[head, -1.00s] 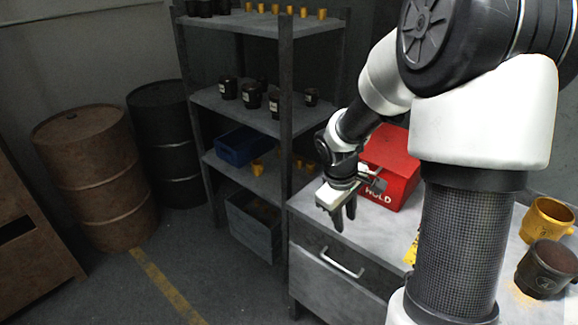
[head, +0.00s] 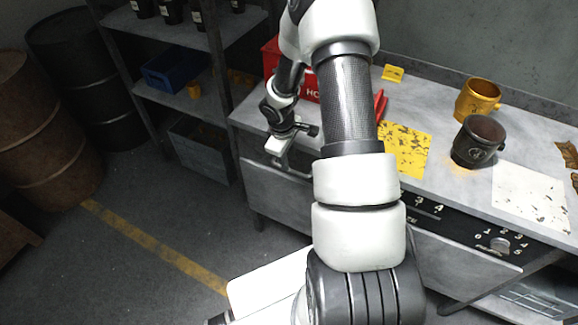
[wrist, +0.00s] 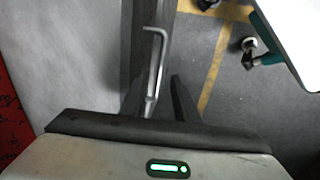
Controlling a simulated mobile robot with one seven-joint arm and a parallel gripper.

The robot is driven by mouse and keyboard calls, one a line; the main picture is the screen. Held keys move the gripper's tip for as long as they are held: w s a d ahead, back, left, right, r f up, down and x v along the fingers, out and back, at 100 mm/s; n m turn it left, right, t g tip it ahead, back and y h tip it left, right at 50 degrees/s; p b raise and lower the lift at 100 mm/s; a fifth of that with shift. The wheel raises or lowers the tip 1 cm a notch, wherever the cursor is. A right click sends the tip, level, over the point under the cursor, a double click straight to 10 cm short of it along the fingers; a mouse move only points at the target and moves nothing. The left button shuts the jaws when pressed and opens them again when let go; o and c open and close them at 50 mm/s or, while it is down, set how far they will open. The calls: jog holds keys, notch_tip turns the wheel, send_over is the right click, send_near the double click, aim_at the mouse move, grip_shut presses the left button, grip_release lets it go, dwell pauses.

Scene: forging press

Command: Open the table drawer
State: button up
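The table drawer (head: 272,200) is a grey front below the worktop, and it looks closed. Its metal bar handle (wrist: 157,65) shows in the wrist view, running between my two dark fingers. My gripper (wrist: 158,98) is open, with one finger on each side of the handle in the picture. I cannot tell whether either finger touches it. In the head view my gripper (head: 283,162) is at the drawer's upper front edge, and its fingertips are hard to make out. My arm hides part of the table front.
On the worktop (head: 440,120) are a red box (head: 311,90), a yellow sheet (head: 404,148), a yellow mug (head: 478,99), a dark mug (head: 477,143) and a white sheet (head: 530,196). A shelf (head: 225,95) and barrels (head: 45,130) stand left. The floor before the drawer is open.

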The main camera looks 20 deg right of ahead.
jog(key=shift+w+d+f, duration=0.15)
jog(key=shift+f, duration=0.9)
jog(key=shift+w+d+f, duration=0.1)
jog(key=shift+d+f, duration=0.05)
jog(key=shift+f, duration=0.9)
jog(key=shift+c, duration=0.4)
grip_shut()
